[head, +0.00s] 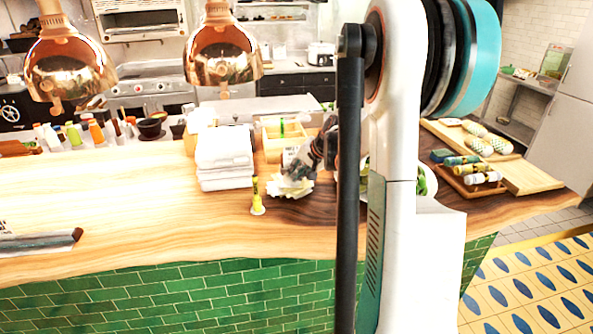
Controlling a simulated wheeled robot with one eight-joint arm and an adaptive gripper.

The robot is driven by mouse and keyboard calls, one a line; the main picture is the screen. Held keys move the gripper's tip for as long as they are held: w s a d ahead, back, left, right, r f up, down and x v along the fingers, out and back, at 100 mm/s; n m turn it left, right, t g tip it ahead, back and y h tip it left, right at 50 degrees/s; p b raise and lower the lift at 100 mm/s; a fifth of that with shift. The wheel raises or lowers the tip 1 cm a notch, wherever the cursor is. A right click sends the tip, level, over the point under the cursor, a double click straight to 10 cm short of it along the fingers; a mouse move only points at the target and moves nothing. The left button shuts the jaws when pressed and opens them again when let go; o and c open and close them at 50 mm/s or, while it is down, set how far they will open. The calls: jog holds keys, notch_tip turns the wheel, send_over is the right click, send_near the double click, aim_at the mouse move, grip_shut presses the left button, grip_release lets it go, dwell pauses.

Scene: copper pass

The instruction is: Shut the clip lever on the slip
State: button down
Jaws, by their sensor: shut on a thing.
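My gripper (300,172) is small in the head view, reaching down over the wooden counter behind my arm. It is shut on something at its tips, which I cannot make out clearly. A pale, crumpled paper or cloth thing (291,187) lies right under the fingertips. I cannot tell whether it is touched or held. A long grey bar with a brown end (38,241) lies on the counter at the far left, with a scrap of white at its back edge. I cannot identify the clip lever or the slip for certain. My arm hides part of the counter.
A stack of white cloths (224,158) and a small yellow bottle-like thing (257,197) stand left of my gripper. A wooden box (285,137) is behind it. Rolled cloths on a tray (480,190) lie at right. Copper lamps (223,57) hang above. The counter's left middle is clear.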

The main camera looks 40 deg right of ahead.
jog(key=shift+d, duration=0.1)
jog(key=c, duration=1.8)
grip_release()
jog(key=v, duration=1.2)
